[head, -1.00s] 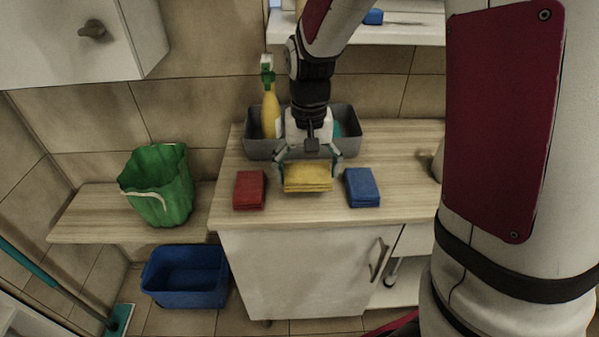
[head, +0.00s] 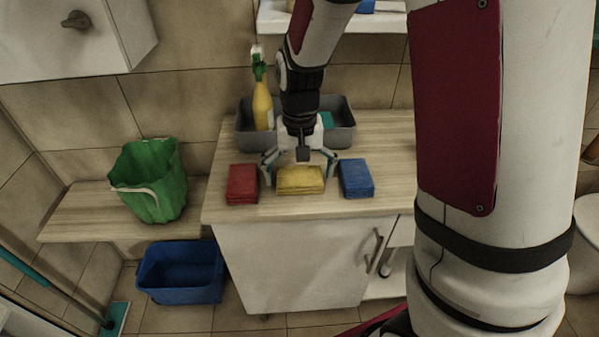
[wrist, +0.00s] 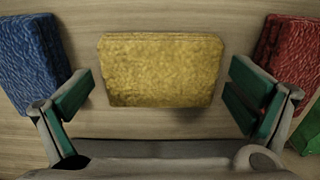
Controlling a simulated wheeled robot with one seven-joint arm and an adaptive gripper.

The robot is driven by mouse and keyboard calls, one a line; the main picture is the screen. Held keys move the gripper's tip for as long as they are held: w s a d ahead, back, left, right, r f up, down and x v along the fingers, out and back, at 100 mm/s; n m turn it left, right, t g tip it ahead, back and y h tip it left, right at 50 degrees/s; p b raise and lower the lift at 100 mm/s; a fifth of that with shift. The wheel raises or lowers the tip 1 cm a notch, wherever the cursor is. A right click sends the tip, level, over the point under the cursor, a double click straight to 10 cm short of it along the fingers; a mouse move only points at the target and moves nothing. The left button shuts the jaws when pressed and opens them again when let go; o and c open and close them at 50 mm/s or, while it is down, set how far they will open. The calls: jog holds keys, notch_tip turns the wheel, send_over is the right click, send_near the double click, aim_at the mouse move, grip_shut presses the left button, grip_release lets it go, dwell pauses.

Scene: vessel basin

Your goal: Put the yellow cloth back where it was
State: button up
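The yellow cloth (head: 300,181), a folded stack, lies on the wooden counter between the red cloth (head: 242,184) and the blue cloth (head: 357,179). My gripper (head: 300,176) is right above it and open, with one finger on each side. In the wrist view the yellow cloth (wrist: 162,70) lies between the green finger pads of my gripper (wrist: 160,97), with a gap on both sides. The blue cloth (wrist: 30,60) is close to the left finger there, and the red cloth (wrist: 297,60) is close to the right finger.
A grey basin (head: 347,133) stands behind my gripper, with a yellow spray bottle (head: 262,106) in it. A blue tub (head: 180,272) is on the floor. The counter's front strip is clear.

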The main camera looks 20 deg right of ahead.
aim_at(300, 174)
jog(key=shift+r, duration=0.1)
notch_tip(300, 174, up, 12)
jog(key=p, duration=0.2)
jog(key=s+r+n+t, duration=0.1)
jog(key=s+r, duration=0.2)
jog(key=s, duration=0.9)
jog(key=s+r+n+t, duration=0.1)
jog(key=s+r+n, duration=0.1)
jog(key=s, duration=1.1)
jog(key=shift+s+r+n+t, duration=0.2)
jog(key=shift+r+n+t, duration=0.1)
jog(key=shift+r, duration=0.15)
notch_tip(300, 174, up, 9)
jog(key=t+p, duration=0.1)
jog(key=p, duration=0.6)
jog(key=shift+f+t, duration=0.2)
jog(key=shift+t, duration=0.1)
jog(key=shift+d, duration=0.1)
